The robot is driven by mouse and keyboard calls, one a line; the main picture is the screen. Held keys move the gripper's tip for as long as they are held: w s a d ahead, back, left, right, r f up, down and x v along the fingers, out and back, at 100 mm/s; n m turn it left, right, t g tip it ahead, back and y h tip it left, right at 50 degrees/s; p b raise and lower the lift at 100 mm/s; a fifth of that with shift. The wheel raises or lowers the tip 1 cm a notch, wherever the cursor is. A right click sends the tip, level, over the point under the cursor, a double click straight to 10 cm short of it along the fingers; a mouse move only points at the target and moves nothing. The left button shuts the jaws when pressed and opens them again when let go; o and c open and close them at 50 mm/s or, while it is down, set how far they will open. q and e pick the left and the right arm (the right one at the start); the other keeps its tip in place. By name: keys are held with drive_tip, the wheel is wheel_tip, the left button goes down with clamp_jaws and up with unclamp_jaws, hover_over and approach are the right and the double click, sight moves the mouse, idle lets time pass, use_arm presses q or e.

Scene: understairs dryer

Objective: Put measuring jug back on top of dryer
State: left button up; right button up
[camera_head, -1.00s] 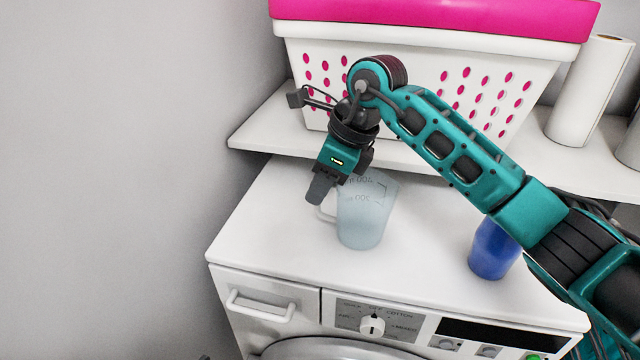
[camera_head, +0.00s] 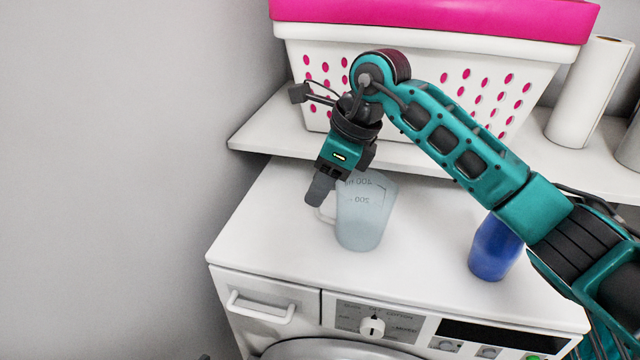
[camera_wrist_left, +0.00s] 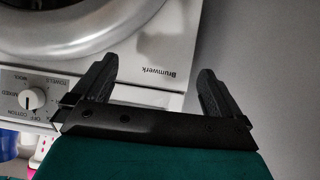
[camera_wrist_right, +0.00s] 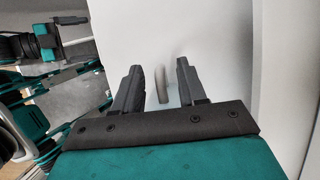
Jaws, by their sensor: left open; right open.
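A translucent pale-blue measuring jug (camera_head: 364,215) stands upright on the white top of the dryer (camera_head: 290,225), left of the middle. Its handle points left. My right gripper (camera_head: 318,196) is at the handle, pointing down from above. In the right wrist view the jug's handle (camera_wrist_right: 161,84) lies between the two open fingers (camera_wrist_right: 158,85), with a gap on each side. My left gripper (camera_wrist_left: 158,85) is open and empty in the left wrist view, in front of the dryer's front panel (camera_wrist_left: 165,70). It is not in the head view.
A blue bottle or cup (camera_head: 493,248) stands on the dryer top at the right, partly behind my right arm. A shelf (camera_head: 262,128) behind holds a white and pink laundry basket (camera_head: 420,60) and a paper roll (camera_head: 590,92). A grey wall is at the left.

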use_arm(q)
drive_tip(key=shift+s+a+f+p, duration=0.1)
drive_tip(key=shift+s+a+p, duration=0.1)
drive_tip(key=shift+a+p, duration=0.1)
use_arm(e)
drive_tip(key=v, duration=1.1)
use_arm(q)
drive_tip(key=shift+s, duration=0.1)
use_arm(e)
drive_tip(key=shift+s, duration=0.1)
